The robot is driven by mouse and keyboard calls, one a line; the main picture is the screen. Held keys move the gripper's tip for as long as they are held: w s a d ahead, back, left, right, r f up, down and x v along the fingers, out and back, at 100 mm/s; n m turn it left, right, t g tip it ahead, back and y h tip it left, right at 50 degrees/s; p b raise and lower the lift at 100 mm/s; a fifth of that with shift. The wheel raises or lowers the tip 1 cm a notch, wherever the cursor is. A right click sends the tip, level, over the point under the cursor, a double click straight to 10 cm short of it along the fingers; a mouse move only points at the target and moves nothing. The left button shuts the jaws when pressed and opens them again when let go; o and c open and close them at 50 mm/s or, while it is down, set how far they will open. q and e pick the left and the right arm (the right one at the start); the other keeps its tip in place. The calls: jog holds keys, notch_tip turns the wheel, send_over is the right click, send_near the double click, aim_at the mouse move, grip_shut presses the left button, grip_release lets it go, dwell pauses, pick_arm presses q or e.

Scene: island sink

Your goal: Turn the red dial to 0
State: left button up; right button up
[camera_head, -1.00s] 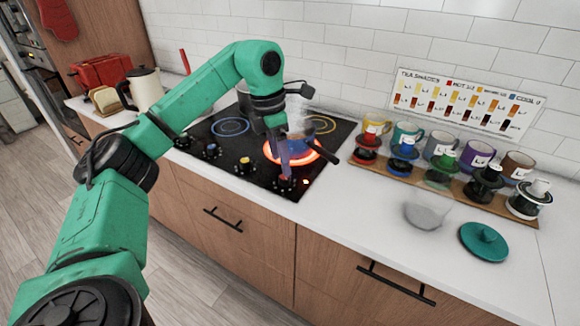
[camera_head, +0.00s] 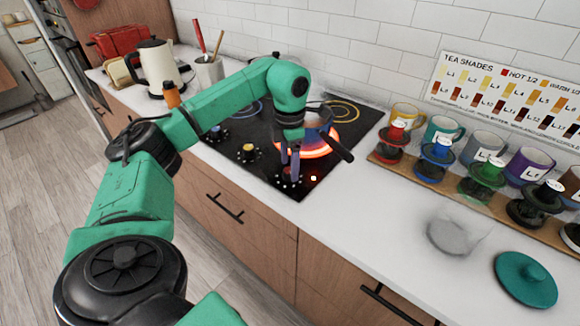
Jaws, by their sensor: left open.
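My left gripper (camera_head: 290,168) points down over the front right corner of the black cooktop (camera_head: 262,170), at the row of dials along its front edge. Its fingers are open and stand at the red dial's place. They hide the red dial almost fully, so its pointer cannot be read and I cannot tell whether the fingers touch it. White scale marks show around the fingertips. A small red light glows just right of them. The burner (camera_head: 325,151) behind the gripper glows orange-red. My right gripper is not in view.
A pan with a dark handle (camera_head: 338,148) sits on the glowing burner, close to the gripper. A yellow dial (camera_head: 249,149) and a blue dial (camera_head: 216,131) lie to the left. Mugs, a glass bowl (camera_head: 449,236) and a teal lid (camera_head: 525,279) stand on the right counter.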

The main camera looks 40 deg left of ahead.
pick_arm(q)
jog(key=shift+s+f, duration=0.15)
jog(key=shift+f, duration=0.3)
jog(key=shift+s+f, duration=0.1)
jog(key=shift+f, duration=0.1)
grip_shut()
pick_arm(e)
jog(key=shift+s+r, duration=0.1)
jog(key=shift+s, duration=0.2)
